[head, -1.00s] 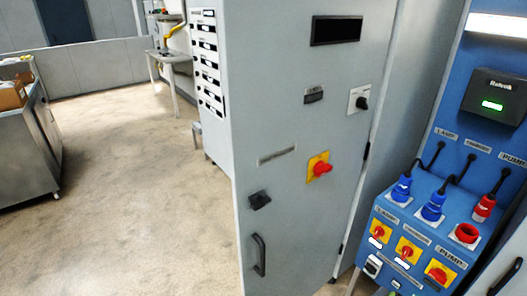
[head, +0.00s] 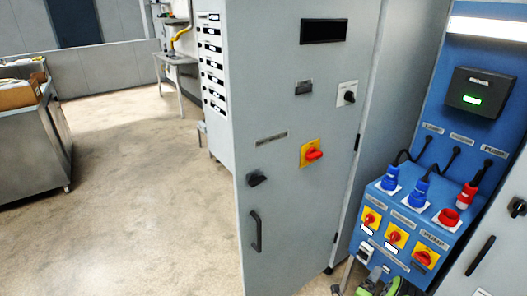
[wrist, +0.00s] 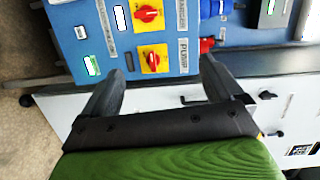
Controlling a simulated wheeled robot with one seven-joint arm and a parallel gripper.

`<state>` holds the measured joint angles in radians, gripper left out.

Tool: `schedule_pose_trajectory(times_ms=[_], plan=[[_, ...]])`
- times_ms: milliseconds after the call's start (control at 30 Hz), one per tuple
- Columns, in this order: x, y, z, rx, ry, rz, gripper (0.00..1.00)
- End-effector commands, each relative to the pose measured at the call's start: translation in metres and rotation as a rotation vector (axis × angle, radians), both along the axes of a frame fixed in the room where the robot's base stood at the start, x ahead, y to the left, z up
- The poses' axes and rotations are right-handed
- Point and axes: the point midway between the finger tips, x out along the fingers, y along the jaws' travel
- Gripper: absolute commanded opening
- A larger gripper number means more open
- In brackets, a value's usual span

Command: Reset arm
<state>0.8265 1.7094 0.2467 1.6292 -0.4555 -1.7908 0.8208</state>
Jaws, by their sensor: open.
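My gripper (wrist: 166,92) shows in the wrist view with its two dark fingers spread apart and nothing between them. Its green body fills the bottom of that view. Beyond the fingertips is the blue control panel (wrist: 100,22) with red-and-yellow rotary switches, one labelled PUMP (wrist: 153,60). A small green and dark part, probably of my arm, shows at the bottom of the head view. The fingers look apart from the panel, though the exact gap is hard to tell.
A tall grey cabinet (head: 285,200) with a red-and-yellow switch (head: 311,153) and a black handle (head: 255,231) stands in the middle. The blue panel (head: 415,225) with plugs is at its right. A metal cart (head: 30,150) stands at left. The floor (head: 150,200) between is clear.

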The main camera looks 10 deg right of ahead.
Motion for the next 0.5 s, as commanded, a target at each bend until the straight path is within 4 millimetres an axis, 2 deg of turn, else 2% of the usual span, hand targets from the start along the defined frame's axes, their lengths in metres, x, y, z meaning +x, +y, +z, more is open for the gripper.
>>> schedule_pose_trajectory(times_ms=[167, 267, 367, 467, 500], plan=[[0.052, 0.011, 0.043, -0.037, 0.071, 0.169, 0.94], [0.085, 0.026, 0.074, -0.071, 0.133, 0.290, 0.94], [0.119, 0.051, 0.117, -0.128, 0.220, 0.442, 0.94], [0.149, 0.092, 0.171, -0.217, 0.348, 0.627, 0.94], [0.156, 0.111, 0.193, -0.261, 0.408, 0.702, 0.94]])
